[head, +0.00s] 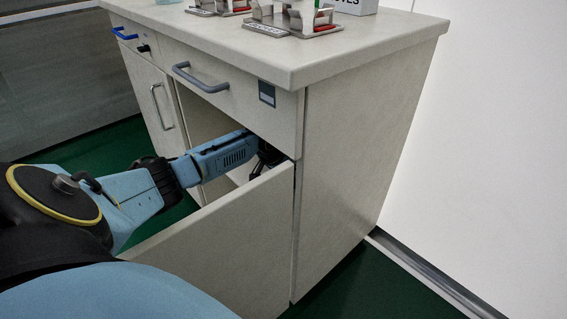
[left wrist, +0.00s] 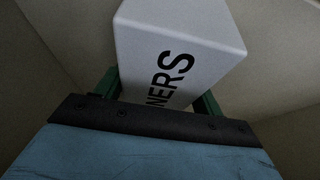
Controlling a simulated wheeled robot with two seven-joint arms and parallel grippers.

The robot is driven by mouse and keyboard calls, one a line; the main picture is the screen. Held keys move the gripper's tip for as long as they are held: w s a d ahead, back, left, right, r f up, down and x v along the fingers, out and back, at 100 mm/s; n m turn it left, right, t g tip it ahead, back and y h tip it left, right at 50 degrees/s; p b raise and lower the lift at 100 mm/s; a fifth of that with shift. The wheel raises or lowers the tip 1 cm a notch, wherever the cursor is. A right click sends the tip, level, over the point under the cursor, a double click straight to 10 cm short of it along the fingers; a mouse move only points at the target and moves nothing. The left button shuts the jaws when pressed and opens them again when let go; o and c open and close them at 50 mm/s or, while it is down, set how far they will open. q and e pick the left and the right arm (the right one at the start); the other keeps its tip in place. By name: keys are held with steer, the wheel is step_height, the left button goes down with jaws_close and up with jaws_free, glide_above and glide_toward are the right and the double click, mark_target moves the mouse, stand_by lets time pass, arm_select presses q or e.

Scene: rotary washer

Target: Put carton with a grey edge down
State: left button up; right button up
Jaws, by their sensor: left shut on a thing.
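A white carton (left wrist: 182,35) with black lettering ending in "NERS" is in the left wrist view, held between the green fingers of my left gripper (left wrist: 158,92). The gripper is shut on it. No grey edge can be made out on the part that shows. In the head view my left arm reaches over the open cabinet door, and my left gripper (head: 266,157) is inside the cabinet opening, partly hidden by the door. The carton is hidden in the head view. My right gripper is not in view.
The open cabinet door (head: 235,245) stands in front of the opening. A drawer with a grey handle (head: 200,80) is above it. The counter top (head: 300,65) holds metal racks (head: 290,22) and a white box (head: 352,5). Cabinet walls (left wrist: 265,55) are close around the carton.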

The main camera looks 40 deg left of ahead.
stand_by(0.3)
arm_select(q)
steer(key=shift+f, duration=0.15)
steer(key=o, duration=1.3)
